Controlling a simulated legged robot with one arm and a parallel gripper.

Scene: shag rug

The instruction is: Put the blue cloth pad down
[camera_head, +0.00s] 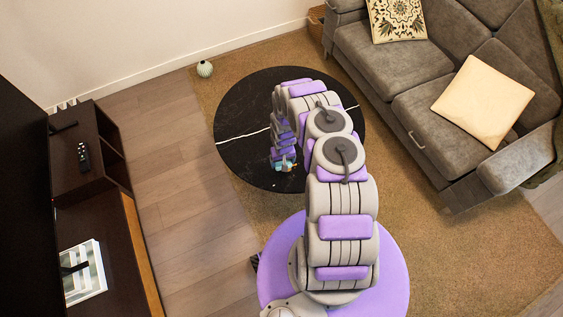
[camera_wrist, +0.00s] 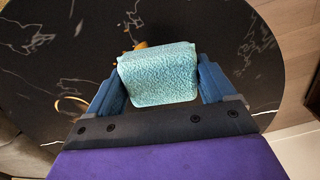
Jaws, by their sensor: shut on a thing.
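The blue cloth pad (camera_wrist: 158,75) is light blue and textured, and sits between the two dark blue fingers of my gripper (camera_wrist: 160,88) in the wrist view. My gripper is shut on it. Behind the pad is the black round table (camera_wrist: 225,22) with white veins; whether the pad touches the tabletop I cannot tell. In the head view my gripper (camera_head: 284,163) is small, over the front part of the black table (camera_head: 235,110), with a bit of light blue at its tip. A small gold-coloured thing shows partly behind the pad in the wrist view, mostly hidden.
A grey sofa (camera_head: 365,60) with cushions stands at the right. A dark TV cabinet (camera_head: 95,215) with a remote (camera_head: 83,157) stands at the left. A small round vase (camera_head: 205,69) is on the floor behind the table. The tabletop's left part looks bare.

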